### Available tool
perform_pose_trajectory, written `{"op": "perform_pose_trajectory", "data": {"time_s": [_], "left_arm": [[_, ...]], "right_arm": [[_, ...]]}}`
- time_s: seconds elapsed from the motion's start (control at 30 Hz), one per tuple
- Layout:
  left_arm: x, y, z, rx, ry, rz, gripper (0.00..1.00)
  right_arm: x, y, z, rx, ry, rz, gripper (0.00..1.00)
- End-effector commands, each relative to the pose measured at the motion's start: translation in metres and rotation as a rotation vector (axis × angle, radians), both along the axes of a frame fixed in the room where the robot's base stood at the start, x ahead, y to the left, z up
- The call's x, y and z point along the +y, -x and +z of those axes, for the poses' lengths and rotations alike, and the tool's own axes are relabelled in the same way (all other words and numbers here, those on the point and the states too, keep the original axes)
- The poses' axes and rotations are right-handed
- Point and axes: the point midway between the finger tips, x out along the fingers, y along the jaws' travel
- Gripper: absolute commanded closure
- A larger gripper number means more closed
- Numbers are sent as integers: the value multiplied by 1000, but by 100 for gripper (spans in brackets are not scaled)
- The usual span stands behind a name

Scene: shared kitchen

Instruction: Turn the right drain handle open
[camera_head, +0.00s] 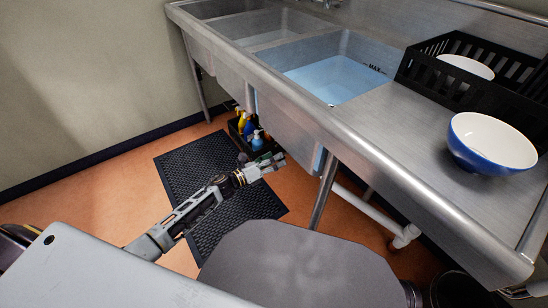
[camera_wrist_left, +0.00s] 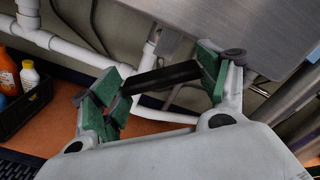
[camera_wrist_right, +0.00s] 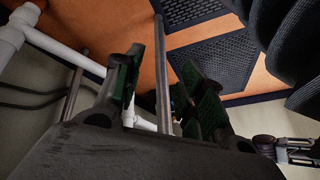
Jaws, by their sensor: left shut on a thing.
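A black drain handle (camera_wrist_left: 162,77) shows in the left wrist view under the steel sink. It spans the gap between the green pads of my left gripper (camera_wrist_left: 156,88), which is shut on it. In the head view my left gripper (camera_head: 274,164) is below the sink's front edge, and the handle is hidden there. The right basin (camera_head: 335,78) holds blue water. My right gripper (camera_wrist_right: 160,88) is open in the right wrist view, with a steel leg (camera_wrist_right: 162,70) seen through the gap. I cannot tell whether that leg is between the fingers.
White drain pipes (camera_wrist_left: 75,48) run beneath the sink. A black bin (camera_head: 245,140) with spray bottles stands on the floor beside a black mat (camera_head: 205,170). A blue-white bowl (camera_head: 490,145) and a black rack (camera_head: 425,72) stand on the counter.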

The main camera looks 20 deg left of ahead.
Motion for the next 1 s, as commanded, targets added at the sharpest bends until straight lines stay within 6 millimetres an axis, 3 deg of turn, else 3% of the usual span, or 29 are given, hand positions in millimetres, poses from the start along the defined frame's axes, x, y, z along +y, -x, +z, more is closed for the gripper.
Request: {"op": "perform_pose_trajectory", "data": {"time_s": [0.3, 0.6, 0.77, 1.0], "left_arm": [[1, 0, 1, 186, 235, 1, 49], [1, 0, 0, 326, 414, 2, 49], [1, 0, 0, 368, 470, 2, 49], [1, 0, -1, 393, 501, 2, 49]], "right_arm": [[-12, 5, 46, 58, 67, 17, 60], [-22, 11, 77, 107, 118, 22, 60], [-26, 13, 86, 122, 134, 22, 60], [-27, 13, 81, 129, 138, 21, 60]]}}
